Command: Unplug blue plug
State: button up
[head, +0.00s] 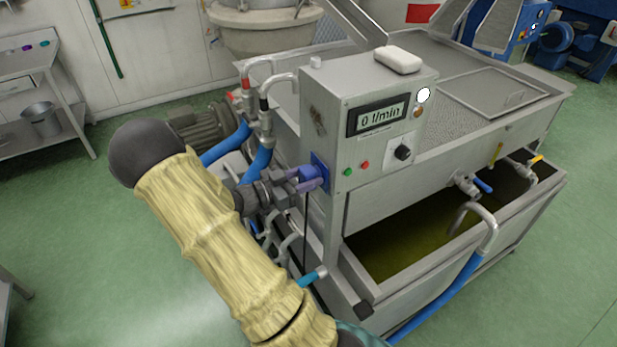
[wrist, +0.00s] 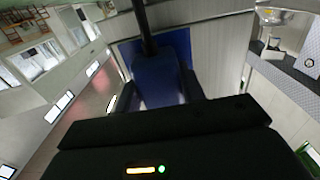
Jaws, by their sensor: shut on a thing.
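The blue plug (head: 308,174) is at the blue socket (head: 321,168) on the left side of the grey control box (head: 340,148). My gripper (head: 300,181) reaches it from the left and is shut on it. In the wrist view the blue plug (wrist: 158,78) sits between the two dark fingers of my gripper (wrist: 160,95), in front of the blue socket plate (wrist: 183,45). A black cable (wrist: 145,28) runs from the plug. In the head view the cable hangs down below it. The fingers partly cover the plug, and I cannot tell whether it is fully seated.
The box display (head: 381,115) reads 0 l/min. Blue hoses (head: 257,163) and metal pipes lie close behind my wrist. A steel tank (head: 400,245) with dark green liquid stands below the box. Green floor (head: 140,270) is clear at the left.

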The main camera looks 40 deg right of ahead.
aim_at(301, 179)
jog(key=shift+a, duration=0.1)
jog(key=shift+p+v, duration=0.65)
jog(key=shift+v, duration=2.25)
jog(key=shift+w+a+f+n+t, duration=0.25)
jog(key=shift+w+n+t, duration=0.15)
jog(key=shift+t, duration=0.2)
jog(key=w+a+f+n+t+y, duration=0.6)
jog(key=w+a+f+n+t, duration=0.45)
jog(key=t, duration=0.65)
jog(key=s+a+f+n+t+y, duration=0.4)
jog(key=a+f+n+y, duration=0.5)
jog(key=f, duration=0.5)
jog(key=shift+s+a+y, duration=0.45)
jog(key=shift+a+y, duration=0.35)
jog(key=shift+y, duration=0.4)
jog(key=shift+n, duration=0.25)
